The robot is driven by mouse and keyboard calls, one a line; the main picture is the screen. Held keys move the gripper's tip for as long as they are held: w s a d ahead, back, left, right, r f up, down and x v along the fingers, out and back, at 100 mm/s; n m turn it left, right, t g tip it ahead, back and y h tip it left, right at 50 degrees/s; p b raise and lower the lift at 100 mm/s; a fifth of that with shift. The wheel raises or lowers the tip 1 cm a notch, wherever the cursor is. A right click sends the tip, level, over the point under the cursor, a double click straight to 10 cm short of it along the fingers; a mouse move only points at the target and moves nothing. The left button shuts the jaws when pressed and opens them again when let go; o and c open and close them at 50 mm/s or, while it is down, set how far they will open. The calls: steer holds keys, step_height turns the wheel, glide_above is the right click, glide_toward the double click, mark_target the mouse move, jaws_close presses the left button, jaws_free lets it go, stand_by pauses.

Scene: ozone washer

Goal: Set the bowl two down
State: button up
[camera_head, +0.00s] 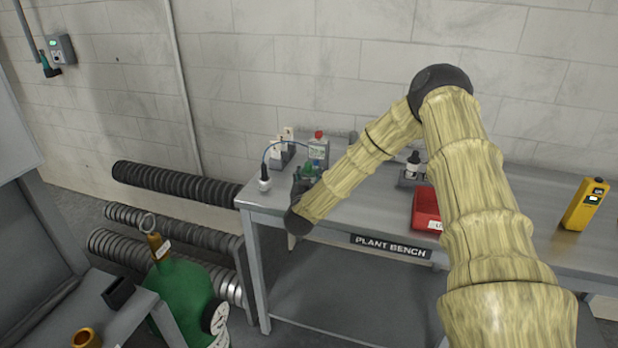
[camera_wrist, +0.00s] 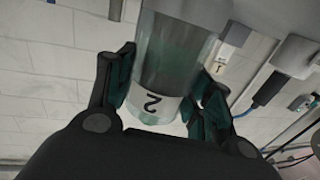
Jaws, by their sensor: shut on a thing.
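Bowl two (camera_wrist: 172,62) is a clear, greenish cylinder with a white band marked "2", which appears upside down in the wrist view. My gripper (camera_wrist: 165,88) is shut on it, with one dark finger on each side. In the head view my gripper (camera_head: 306,178) is at the left part of the plant bench (camera_head: 345,208), near its front edge. The bowl is hard to make out there, and I cannot tell whether it touches the bench top.
A red-capped bottle (camera_head: 318,150) stands just behind my gripper. A white fitting with a blue cable (camera_head: 265,180) is to its left. A red bin (camera_head: 426,208), a small dark bottle (camera_head: 413,163) and a yellow meter (camera_head: 586,204) are further right. A green cylinder (camera_head: 185,300) stands front left.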

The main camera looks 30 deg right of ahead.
steer(key=shift+f, duration=0.35)
steer(key=shift+f, duration=0.15)
steer(key=o, duration=1.2)
steer(key=shift+c, duration=0.2)
